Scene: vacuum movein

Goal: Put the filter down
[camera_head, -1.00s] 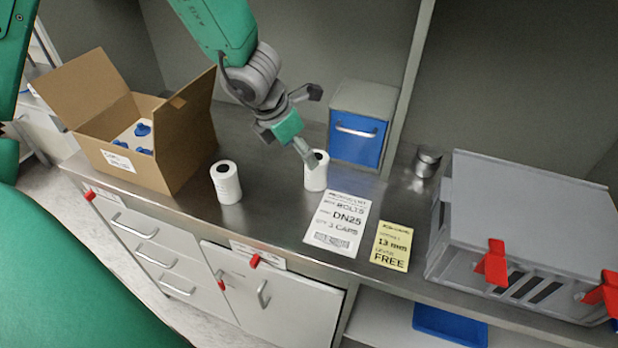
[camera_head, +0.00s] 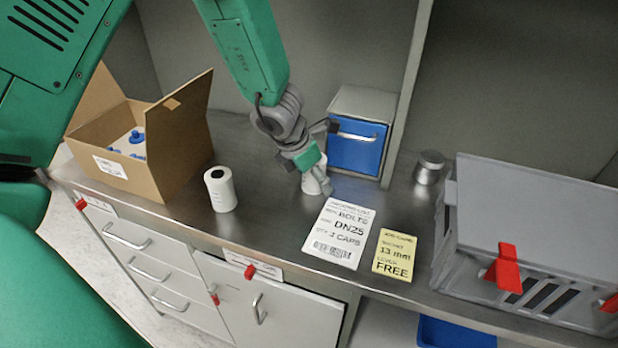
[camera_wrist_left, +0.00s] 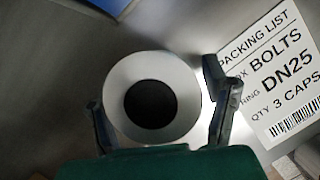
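A white cylindrical filter (camera_head: 318,178) with a dark centre hole stands upright on the steel counter, in front of the small blue-fronted drawer unit. My left gripper (camera_head: 317,184) points down around it, and its fingers hide part of it. In the left wrist view the filter's white rim (camera_wrist_left: 152,62) lies between the two fingers of the left gripper (camera_wrist_left: 158,108). The fingers are apart, with a visible gap on the right side. A second white filter (camera_head: 220,190) stands upright to the left, near the cardboard box. My right gripper is not in view.
An open cardboard box (camera_head: 130,175) with blue-capped items stands at the left. The drawer unit (camera_head: 357,146) is behind the gripper. A packing list (camera_head: 339,232), a yellow card (camera_head: 394,254), a metal cylinder (camera_head: 429,168) and a grey case (camera_head: 530,225) with red latches lie to the right.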

